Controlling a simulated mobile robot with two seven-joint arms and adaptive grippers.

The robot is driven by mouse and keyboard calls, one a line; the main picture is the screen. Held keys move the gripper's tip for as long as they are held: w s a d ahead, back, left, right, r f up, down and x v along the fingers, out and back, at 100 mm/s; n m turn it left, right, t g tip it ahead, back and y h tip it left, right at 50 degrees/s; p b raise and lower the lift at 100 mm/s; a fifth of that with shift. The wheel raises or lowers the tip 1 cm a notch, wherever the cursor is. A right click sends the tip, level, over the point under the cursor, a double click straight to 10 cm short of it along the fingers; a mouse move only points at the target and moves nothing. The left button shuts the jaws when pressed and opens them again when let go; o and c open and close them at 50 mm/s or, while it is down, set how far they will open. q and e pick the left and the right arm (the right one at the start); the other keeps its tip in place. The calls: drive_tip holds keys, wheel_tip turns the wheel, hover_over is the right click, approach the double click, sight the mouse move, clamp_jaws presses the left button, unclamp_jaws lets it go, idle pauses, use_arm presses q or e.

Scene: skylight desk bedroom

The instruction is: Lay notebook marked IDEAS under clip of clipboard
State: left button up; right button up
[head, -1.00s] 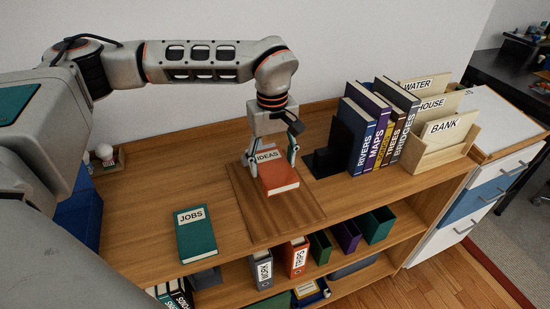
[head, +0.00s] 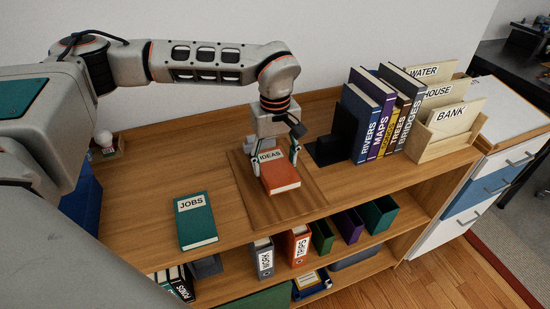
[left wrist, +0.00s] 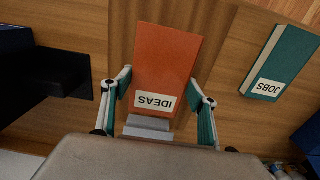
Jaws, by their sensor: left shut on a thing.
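The orange-red notebook marked IDEAS (head: 281,178) is over the brown wooden clipboard (head: 257,209), its label end toward the wall. My left gripper (head: 273,160) is shut on the notebook's sides near that end. In the left wrist view the notebook (left wrist: 164,58) lies between the two fingers (left wrist: 160,84). There the grey clip (left wrist: 148,128) of the clipboard is close to the label end, and I cannot tell whether the notebook's edge is under it. Gripper and notebook hide the clip in the head view. My right gripper is not in view.
A teal notebook marked JOBS (head: 197,221) lies left of the clipboard. A black bookend (head: 335,139), upright books (head: 383,125) and a wooden card holder (head: 437,143) stand on the right. Binders and boxes fill the shelf below. The top left of the clipboard is bare.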

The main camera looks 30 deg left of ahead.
sight(269, 153)
use_arm(q)
drive_tip(key=shift+f, duration=0.6)
drive_tip(key=shift+w+a+r, duration=0.15)
drive_tip(key=shift+w+a, duration=0.45)
drive_tip(key=shift+a, duration=0.05)
drive_tip(key=shift+w+a+p, duration=0.5)
drive_tip(key=shift+a+p, duration=0.05)
drive_tip(key=shift+a, duration=0.05)
drive_tip(key=shift+w+a, duration=0.3)
drive_tip(key=shift+w+a+f, duration=0.2)
drive_tip(key=shift+a, duration=0.05)
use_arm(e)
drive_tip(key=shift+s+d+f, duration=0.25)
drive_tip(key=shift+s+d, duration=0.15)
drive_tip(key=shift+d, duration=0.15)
